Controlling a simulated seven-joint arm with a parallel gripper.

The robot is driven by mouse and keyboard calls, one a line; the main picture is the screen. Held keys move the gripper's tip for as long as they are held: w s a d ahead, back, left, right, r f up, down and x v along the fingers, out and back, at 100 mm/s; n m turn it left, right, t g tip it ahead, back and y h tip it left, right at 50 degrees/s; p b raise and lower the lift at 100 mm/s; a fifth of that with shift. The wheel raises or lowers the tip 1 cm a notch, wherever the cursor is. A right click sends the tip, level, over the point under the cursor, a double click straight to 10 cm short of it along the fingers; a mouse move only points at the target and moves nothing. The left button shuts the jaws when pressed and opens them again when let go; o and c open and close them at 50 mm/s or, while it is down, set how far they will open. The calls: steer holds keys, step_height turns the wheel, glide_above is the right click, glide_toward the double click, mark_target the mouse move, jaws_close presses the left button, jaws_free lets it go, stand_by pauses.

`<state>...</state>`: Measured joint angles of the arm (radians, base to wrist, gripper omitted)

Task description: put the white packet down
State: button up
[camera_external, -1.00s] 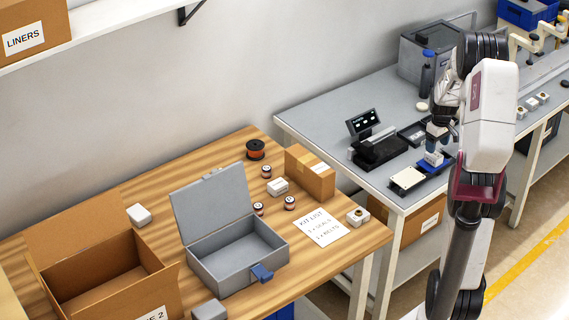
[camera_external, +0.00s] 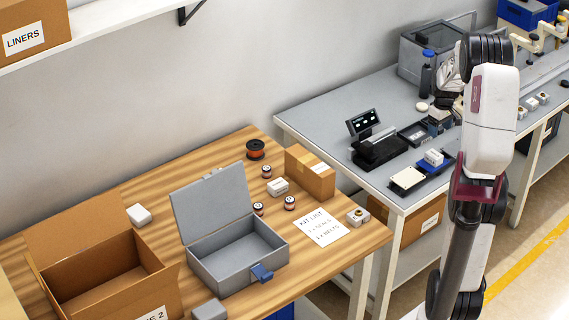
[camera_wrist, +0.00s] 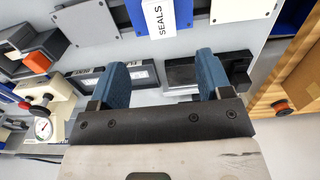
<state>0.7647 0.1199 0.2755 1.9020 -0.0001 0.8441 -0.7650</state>
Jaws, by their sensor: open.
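The white packet (camera_external: 433,157) rests on the blue part of a low tray (camera_external: 424,176) on the grey bench. In the wrist view, a white surface printed SEALS (camera_wrist: 167,17) lies over the blue plate (camera_wrist: 131,14), cut off by the top edge; I take it to be the packet. My gripper (camera_external: 438,122) is behind and above the packet, apart from it and partly hidden by my arm. In the wrist view my gripper (camera_wrist: 162,72) has its two blue fingers wide apart with nothing held between them.
A black device with a display (camera_external: 362,123) and a dark shallow tray (camera_external: 411,133) stand close by. The wooden table holds an open grey case (camera_external: 238,258) and a cardboard box (camera_external: 310,174).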

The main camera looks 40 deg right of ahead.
stand_by(0.4)
steer(key=s+a+r, duration=0.1)
steer(key=a+r, duration=0.3)
steer(key=a, duration=0.5)
steer(key=s+a+r+t, duration=0.1)
steer(key=a+r, duration=0.3)
steer(key=a, duration=0.6)
steer(key=s+a+r, duration=0.1)
steer(key=a+r, duration=0.3)
steer(key=a, duration=0.5)
steer(key=s+a+r+t, duration=0.1)
steer(key=s+a+r, duration=0.1)
steer(key=s+a, duration=1.7)
steer(key=shift+a+t, duration=0.3)
steer(key=shift+a, duration=0.75)
